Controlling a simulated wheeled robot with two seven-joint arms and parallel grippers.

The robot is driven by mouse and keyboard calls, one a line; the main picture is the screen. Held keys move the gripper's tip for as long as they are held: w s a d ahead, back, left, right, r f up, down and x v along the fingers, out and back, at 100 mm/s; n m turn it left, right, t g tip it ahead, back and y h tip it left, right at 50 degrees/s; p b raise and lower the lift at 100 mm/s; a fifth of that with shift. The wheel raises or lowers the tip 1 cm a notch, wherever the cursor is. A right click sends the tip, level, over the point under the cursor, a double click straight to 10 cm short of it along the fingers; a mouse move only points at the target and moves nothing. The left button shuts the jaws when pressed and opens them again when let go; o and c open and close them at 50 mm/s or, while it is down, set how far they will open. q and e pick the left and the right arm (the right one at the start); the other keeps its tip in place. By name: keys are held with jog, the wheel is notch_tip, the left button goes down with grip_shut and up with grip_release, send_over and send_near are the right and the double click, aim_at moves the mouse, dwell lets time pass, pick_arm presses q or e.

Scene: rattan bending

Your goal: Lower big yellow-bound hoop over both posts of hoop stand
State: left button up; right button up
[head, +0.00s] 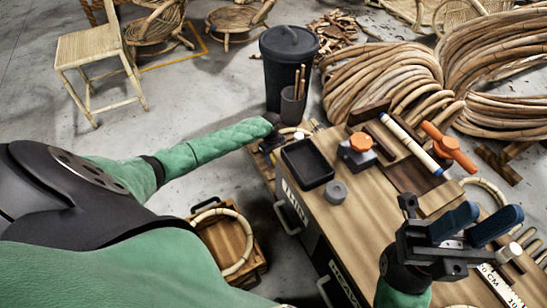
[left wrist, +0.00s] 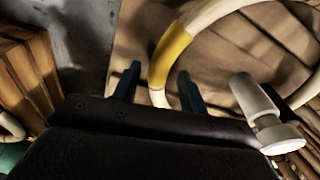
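In the left wrist view, a pale hoop (left wrist: 206,16) with a yellow binding (left wrist: 172,52) curves over a brown wooden surface. My left gripper (left wrist: 157,82) has its two blue fingers apart, with the hoop's yellow-bound part showing between and just beyond their tips. I see no finger pressed on it. A white peg with a round end (left wrist: 256,108) lies right of the fingers; whether it is a post of the hoop stand is unclear. In the head view, my left gripper (head: 272,142) is mostly hidden at the bench's far left corner. My right gripper (head: 492,218) is open and empty over the bench.
A crate with another hoop (head: 249,226) stands on the floor at left. Rattan coils (head: 385,80) lie behind.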

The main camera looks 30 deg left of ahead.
pick_arm(q)
jog(key=shift+o, duration=0.2)
jog(key=r, duration=0.2)
jog(key=r+p, duration=0.1)
jog(key=r, duration=0.1)
jog(key=a+r+p, duration=0.1)
jog(key=r, duration=0.2)
jog(key=shift+w, duration=0.1)
jog(key=shift+r, duration=0.35)
